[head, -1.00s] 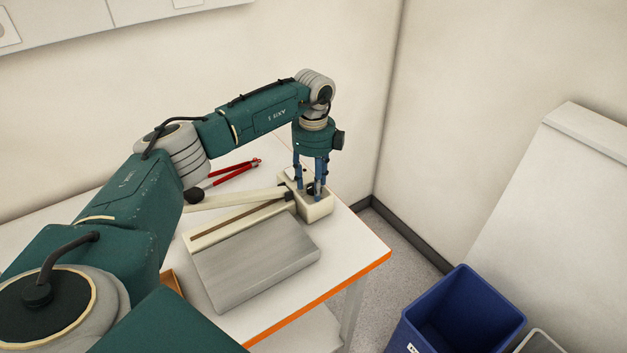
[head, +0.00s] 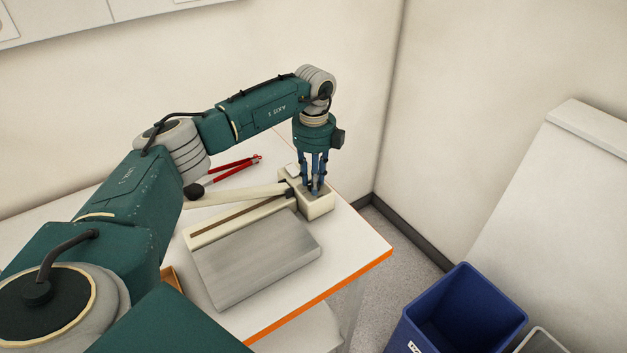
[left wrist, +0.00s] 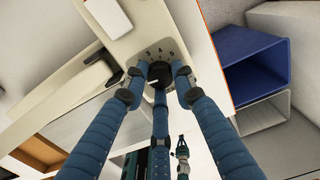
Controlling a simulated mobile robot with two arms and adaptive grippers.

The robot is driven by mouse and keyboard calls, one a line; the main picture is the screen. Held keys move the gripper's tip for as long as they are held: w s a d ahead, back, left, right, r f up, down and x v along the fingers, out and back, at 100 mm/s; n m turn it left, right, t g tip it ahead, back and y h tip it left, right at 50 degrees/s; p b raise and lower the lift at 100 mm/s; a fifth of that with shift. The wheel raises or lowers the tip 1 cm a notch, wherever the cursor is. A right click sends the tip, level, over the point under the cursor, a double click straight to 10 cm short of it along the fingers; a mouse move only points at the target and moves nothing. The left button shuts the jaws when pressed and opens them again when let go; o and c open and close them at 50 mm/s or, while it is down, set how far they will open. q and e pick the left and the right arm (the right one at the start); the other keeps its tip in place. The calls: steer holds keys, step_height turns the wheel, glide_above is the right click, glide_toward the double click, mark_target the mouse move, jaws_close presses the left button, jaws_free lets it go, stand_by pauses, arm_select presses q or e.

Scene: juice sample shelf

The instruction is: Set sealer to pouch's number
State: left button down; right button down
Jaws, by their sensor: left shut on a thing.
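The cream sealer (head: 285,222) lies on the white table, with its long lever (head: 235,196) and a flat grey metal plate (head: 255,258). Its dial block (head: 320,207) is at the right end. My left gripper (head: 316,190) points down on this block. In the left wrist view its blue fingers (left wrist: 159,80) are shut around the black dial knob (left wrist: 160,71). The printed digits 3, 4 and 5 show above the knob; fingers hide other marks. A white line on the knob points left, but I cannot read its number. No pouch is visible. My right gripper is not in view.
Red-handled pliers or a similar tool (head: 235,168) lie behind the lever. The table's orange front edge (head: 325,296) is close to the sealer. A blue bin (head: 460,310) stands on the floor at the right. Walls close off the back.

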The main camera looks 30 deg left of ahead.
arm_select(q)
steer(key=m+b, duration=0.1)
steer(key=m, duration=0.4)
steer(key=shift+d+m, duration=0.15)
steer(key=shift+m, duration=0.15)
steer(key=m+b, duration=0.1)
steer(key=m, duration=0.4)
steer(key=shift+b, duration=0.4)
steer(key=m+b, duration=0.1)
steer(key=m, duration=0.4)
steer(key=shift+m, duration=0.4)
steer(key=m, duration=0.5)
steer(key=shift+a, duration=0.2)
steer(key=shift+m, duration=0.3)
steer(key=shift+a, duration=0.1)
steer(key=c, duration=1.4)
jaws_free()
steer(key=shift+s+r, duration=0.1)
steer(key=shift+s, duration=0.1)
